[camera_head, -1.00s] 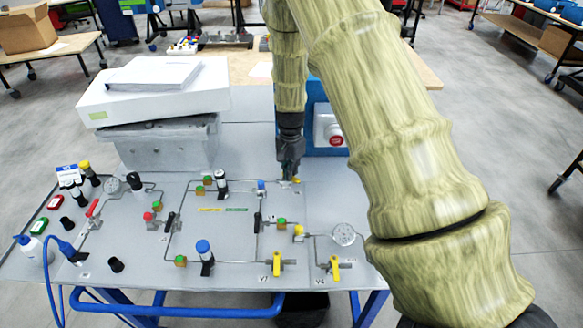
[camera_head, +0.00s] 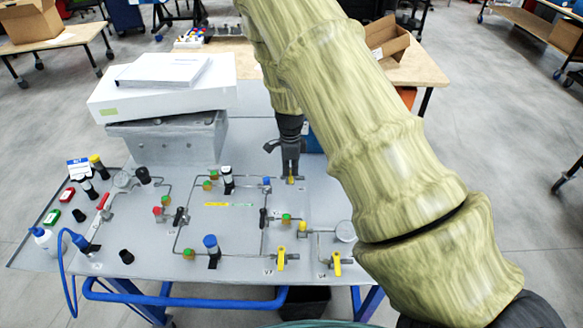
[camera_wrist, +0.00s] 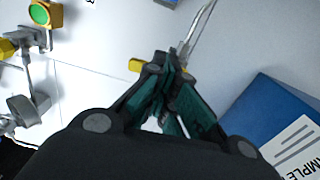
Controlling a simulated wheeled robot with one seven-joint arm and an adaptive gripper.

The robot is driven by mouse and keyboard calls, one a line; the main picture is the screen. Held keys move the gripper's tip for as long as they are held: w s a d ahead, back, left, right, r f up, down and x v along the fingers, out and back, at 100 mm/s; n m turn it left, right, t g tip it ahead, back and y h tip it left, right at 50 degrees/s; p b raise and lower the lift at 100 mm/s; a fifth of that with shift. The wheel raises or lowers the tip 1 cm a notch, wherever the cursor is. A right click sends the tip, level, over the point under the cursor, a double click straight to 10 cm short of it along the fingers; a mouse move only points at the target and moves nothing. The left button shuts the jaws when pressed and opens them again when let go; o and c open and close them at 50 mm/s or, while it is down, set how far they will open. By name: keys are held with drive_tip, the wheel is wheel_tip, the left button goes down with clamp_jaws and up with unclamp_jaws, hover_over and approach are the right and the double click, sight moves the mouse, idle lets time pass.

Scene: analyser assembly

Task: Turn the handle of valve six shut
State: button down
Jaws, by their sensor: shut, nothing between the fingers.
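My gripper (camera_head: 290,166) points down at the back right of the valve panel (camera_head: 330,200), its fingers shut and empty. A small yellow valve handle (camera_head: 291,180) is at its fingertips. In the wrist view, yellow parts of this handle (camera_wrist: 138,66) show on both sides of the closed fingers (camera_wrist: 165,68), which hide its middle; I cannot tell whether they touch it. Two more yellow handles, one left (camera_head: 281,257) and one right (camera_head: 336,262), stand at the front edge. Their small tags seem to read V7 and V6, but are hard to read.
A blue box (camera_wrist: 255,115) with a white label is close to the right of my fingers. A white box (camera_head: 165,90) sits on a grey case at the back left. Gauges, pipes and black-handled valves fill the panel. A blue hose (camera_head: 66,270) hangs at the left.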

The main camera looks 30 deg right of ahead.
sight(290, 175)
drive_tip(key=shift+s+a+f+m, duration=0.2)
drive_tip(key=shift+s+f+m, duration=0.2)
drive_tip(key=shift+f+m, duration=0.1)
drive_tip(key=c, duration=1.3)
unclamp_jaws()
drive_tip(key=shift+r, duration=0.1)
drive_tip(key=o, duration=1)
drive_tip(key=shift+w+d, duration=0.2)
drive_tip(key=shift+w, duration=0.15)
drive_tip(key=shift+w+r, duration=0.1)
drive_tip(key=shift+r, duration=0.3)
wheel_tip(290, 175, up, 11)
drive_tip(key=shift+r, duration=0.2)
